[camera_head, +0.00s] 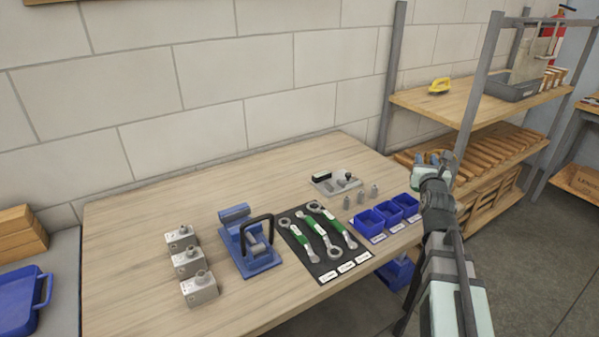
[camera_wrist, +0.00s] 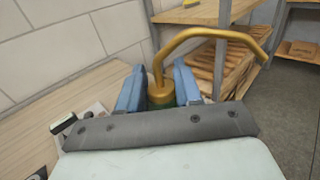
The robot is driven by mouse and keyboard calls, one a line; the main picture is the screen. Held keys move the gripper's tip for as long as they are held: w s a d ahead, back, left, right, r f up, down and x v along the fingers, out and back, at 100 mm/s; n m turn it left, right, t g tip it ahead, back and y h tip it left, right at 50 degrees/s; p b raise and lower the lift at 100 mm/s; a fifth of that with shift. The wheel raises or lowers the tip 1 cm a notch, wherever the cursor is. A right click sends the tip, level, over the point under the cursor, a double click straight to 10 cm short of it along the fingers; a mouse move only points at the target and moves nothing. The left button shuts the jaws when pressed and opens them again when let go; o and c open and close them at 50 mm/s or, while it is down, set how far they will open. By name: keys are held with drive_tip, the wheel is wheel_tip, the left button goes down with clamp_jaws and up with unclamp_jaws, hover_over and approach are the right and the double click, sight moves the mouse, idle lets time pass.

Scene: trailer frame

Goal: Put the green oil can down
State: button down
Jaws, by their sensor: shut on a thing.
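The green oil can (camera_wrist: 159,98) is between the two blue fingers of my gripper (camera_wrist: 158,80) in the wrist view. Its brass top and long curved spout stick up above the fingers, and a little of its green body shows below. The rest of the can is hidden by my gripper. In the head view my gripper (camera_head: 432,160) is raised near the right end of the wooden workbench (camera_head: 130,240), in front of the shelf. I cannot make out the can in that view.
The bench holds small grey blocks (camera_head: 186,262), a blue fixture (camera_head: 248,245), a dark mat (camera_head: 318,262) with green-marked wrenches, blue bins (camera_head: 370,220) and a grey plate (camera_head: 335,183). The bench's back left is clear. A shelf (camera_head: 440,105) with a yellow item (camera_head: 439,86) stands at right.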

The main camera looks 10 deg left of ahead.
drive_tip(key=s+a+n+g+y, duration=0.3)
drive_tip(key=a+n+y, duration=0.15)
drive_tip(key=a, duration=1.15)
drive_tip(key=s+a+n+g+y, duration=0.35)
drive_tip(key=a+y, duration=0.25)
drive_tip(key=a, duration=1)
drive_tip(key=s+a+n+g+y, duration=0.3)
drive_tip(key=a+n+y, duration=0.15)
drive_tip(key=a, duration=1.05)
drive_tip(key=shift+y, duration=0.3)
drive_tip(key=shift+a+f, duration=0.2)
drive_tip(key=shift+f, duration=4.6)
drive_tip(key=c, duration=0.8)
unclamp_jaws()
drive_tip(key=shift+f, duration=0.15)
drive_tip(key=shift+o, duration=0.2)
